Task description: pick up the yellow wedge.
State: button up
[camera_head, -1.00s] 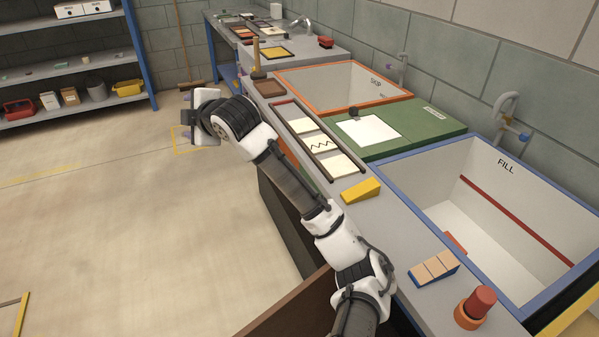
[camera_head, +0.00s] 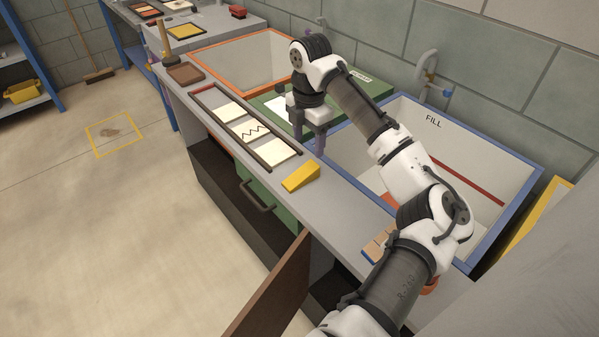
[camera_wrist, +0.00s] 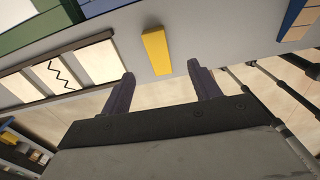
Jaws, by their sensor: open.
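The yellow wedge (camera_head: 301,176) lies on the grey counter near its front edge, beside the end of the framed row of white cards. In the wrist view the wedge (camera_wrist: 157,50) shows beyond and between the two fingertips, apart from them. My gripper (camera_head: 310,138) hangs above the counter's far side by the sinks, up and slightly right of the wedge in the head view. In the wrist view my gripper (camera_wrist: 162,82) has its two dark fingers spread wide with nothing between them.
The blue-rimmed FILL sink (camera_head: 349,163) and orange-rimmed sink (camera_head: 232,62) lie behind the counter strip, with a green panel (camera_head: 372,82) between them. A wood-topped block (camera_head: 376,246) sits to the right, partly behind my arm. An open brown door (camera_head: 270,297) juts out below the counter.

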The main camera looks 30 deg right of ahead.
send_over(304, 171)
jog(key=f, duration=0.5)
jog(key=shift+s+d+f+p, duration=0.1)
jog(key=shift+s+d+p, duration=0.2)
jog(key=shift+p, duration=0.1)
jog(key=shift+w+a+f+p, duration=0.15)
jog(key=shift+f+p, duration=0.35)
jog(key=shift+f, duration=0.9)
jog(key=shift+w+a+f+p, duration=0.15)
jog(key=shift+f+p, duration=0.35)
jog(key=shift+f, duration=0.85)
jog(key=shift+s, duration=0.1)
jog(key=c, duration=1.2)
jog(key=shift+r, duration=0.1)
notch_tip(304, 171, up, 20)
jog(key=b, duration=0.3)
